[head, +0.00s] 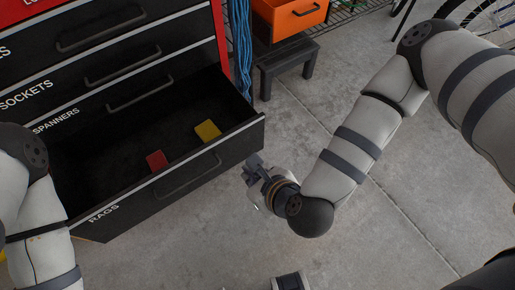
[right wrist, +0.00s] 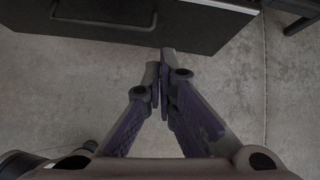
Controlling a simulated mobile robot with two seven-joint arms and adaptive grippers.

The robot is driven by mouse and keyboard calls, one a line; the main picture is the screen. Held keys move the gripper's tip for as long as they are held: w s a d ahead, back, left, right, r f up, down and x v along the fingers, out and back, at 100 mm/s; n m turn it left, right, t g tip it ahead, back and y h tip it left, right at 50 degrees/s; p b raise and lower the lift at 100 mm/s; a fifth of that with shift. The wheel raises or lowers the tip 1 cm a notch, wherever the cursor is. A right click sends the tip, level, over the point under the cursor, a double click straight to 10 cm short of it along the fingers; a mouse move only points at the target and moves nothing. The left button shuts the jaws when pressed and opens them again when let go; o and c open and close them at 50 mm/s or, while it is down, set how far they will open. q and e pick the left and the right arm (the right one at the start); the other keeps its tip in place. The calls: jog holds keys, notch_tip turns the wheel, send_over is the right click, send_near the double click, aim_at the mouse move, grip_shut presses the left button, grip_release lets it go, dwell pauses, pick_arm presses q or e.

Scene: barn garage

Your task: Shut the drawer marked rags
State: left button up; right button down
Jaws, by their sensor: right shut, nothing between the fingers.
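The black drawer marked RAGS (head: 105,212) is the lowest in the cabinet and stands pulled out in the head view. A red item (head: 157,160) and a yellow item (head: 207,130) lie inside it. Its bar handle (head: 187,176) is on the front face. My right gripper (head: 254,164) is shut and empty, just in front of the right part of the drawer front. In the right wrist view its fingertips (right wrist: 165,60) point at the drawer front (right wrist: 190,25); I cannot tell whether they touch. My left arm is at the left edge; its gripper is out of view.
The drawers marked SPANNERS (head: 57,120) and SOCKETS (head: 25,95) above are shut. A dark step stool (head: 288,65), an orange bin (head: 290,18) and blue cable (head: 240,45) are right of the cabinet. Concrete floor (head: 390,220) before the drawer is mostly clear.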

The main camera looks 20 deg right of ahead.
jog(key=w+m, duration=0.1)
jog(key=m, duration=0.1)
jog(key=b, duration=0.2)
send_near(223, 145)
notch_tip(223, 145, down, 3)
jog(key=s, duration=0.1)
pick_arm(q)
jog(key=shift+x, duration=1.15)
pick_arm(e)
jog(key=shift+w+a+f+t, duration=0.1)
jog(key=shift+w+a, duration=0.1)
jog(key=shift+w, duration=0.45)
jog(key=shift+w+a+t, duration=0.1)
jog(key=shift+w+a, duration=0.15)
jog(key=shift+w, duration=0.35)
jog(key=shift+w+a+f+t, duration=0.1)
jog(key=shift+w+a, duration=0.1)
jog(key=shift+w, duration=0.45)
